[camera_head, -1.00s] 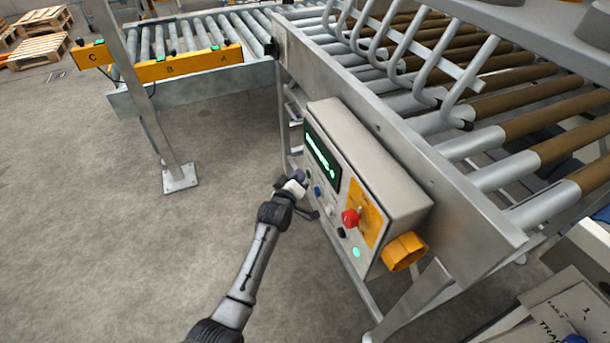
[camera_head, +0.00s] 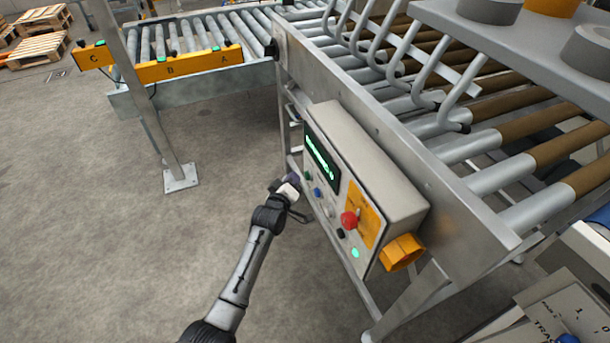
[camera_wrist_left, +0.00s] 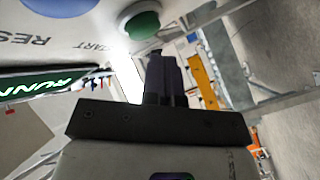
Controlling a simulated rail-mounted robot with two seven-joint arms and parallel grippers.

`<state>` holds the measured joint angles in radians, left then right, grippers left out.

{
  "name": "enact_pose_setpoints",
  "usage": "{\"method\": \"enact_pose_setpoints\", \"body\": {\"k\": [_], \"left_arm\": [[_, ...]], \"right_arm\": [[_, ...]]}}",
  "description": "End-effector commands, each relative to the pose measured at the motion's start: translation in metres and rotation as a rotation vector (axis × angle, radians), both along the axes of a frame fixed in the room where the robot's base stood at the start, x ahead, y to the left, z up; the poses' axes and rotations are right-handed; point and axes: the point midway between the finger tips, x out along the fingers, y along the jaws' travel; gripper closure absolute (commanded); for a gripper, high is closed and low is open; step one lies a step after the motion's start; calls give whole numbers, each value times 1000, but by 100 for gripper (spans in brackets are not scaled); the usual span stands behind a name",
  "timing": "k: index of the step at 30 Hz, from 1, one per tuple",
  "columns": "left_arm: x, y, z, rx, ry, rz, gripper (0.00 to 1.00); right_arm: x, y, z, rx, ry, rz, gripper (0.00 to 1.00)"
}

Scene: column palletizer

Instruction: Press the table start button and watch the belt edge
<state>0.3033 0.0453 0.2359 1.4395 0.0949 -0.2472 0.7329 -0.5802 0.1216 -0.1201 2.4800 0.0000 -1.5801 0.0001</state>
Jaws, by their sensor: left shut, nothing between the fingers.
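The grey control box (camera_head: 375,170) is fixed to the roller conveyor's side. Its front has a lit green display (camera_head: 322,158), which shows part of "RUNN" in the wrist view (camera_wrist_left: 40,88). The green start button (camera_head: 308,176) also shows close up in the wrist view (camera_wrist_left: 142,22), with its label partly cut off. A blue reset button (camera_head: 317,191) is beside it. My left gripper (camera_head: 296,179) is shut and empty, just in front of the green button; its fingers (camera_wrist_left: 164,76) appear apart from the button. My right gripper is not in view. The conveyor's metal edge (camera_head: 440,185) runs above the box.
A red mushroom button (camera_head: 349,220) and an orange fitting (camera_head: 402,251) project from the box. Bent grey bars (camera_head: 400,60) stand over the rollers. A grey platform (camera_head: 540,45) holds rolls at upper right. A post foot (camera_head: 181,178) stands left; the floor between is clear.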

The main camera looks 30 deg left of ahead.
Motion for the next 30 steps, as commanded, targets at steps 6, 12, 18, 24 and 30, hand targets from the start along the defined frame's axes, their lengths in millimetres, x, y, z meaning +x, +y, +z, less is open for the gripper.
{"method": "enact_pose_setpoints", "body": {"k": [6,12,18,24,30], "left_arm": [[-2,1,1,1,0,0,100],[-16,11,3,3,2,1,100],[-31,21,2,2,1,1,100],[-40,27,1,0,1,1,100],[-42,28,0,0,0,0,100]], "right_arm": [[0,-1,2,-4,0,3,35],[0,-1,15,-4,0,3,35],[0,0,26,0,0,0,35],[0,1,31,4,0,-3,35],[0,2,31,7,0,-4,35]]}}
